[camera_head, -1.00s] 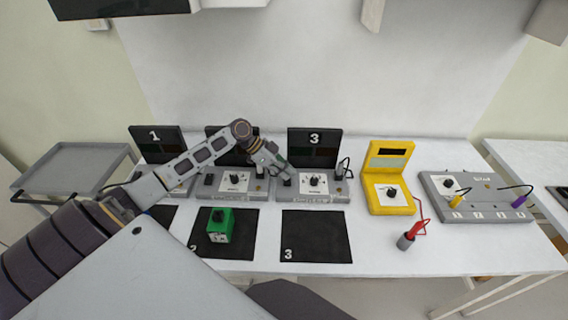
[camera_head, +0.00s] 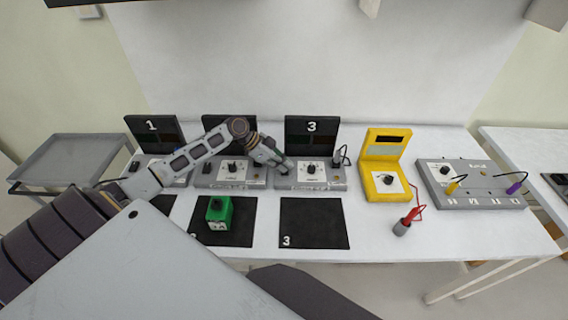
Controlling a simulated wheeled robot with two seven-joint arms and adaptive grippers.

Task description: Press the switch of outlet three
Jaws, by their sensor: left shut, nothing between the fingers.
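Outlet three is a grey box (camera_head: 330,185) with a dial (camera_head: 311,169) on top and a black panel marked 3 (camera_head: 311,127) standing behind it. My left gripper (camera_head: 284,170) is shut and empty, with its tips over the left end of this box. The switch there is hidden by the fingers, and I cannot tell whether they touch it. My right gripper is not in view.
Outlet two (camera_head: 231,181) and outlet one (camera_head: 151,127) stand to the left. A green block (camera_head: 218,213) lies on mat two; mat three (camera_head: 314,222) is bare. A yellow meter (camera_head: 384,180), a red probe (camera_head: 404,226) and a grey panel (camera_head: 470,185) are to the right.

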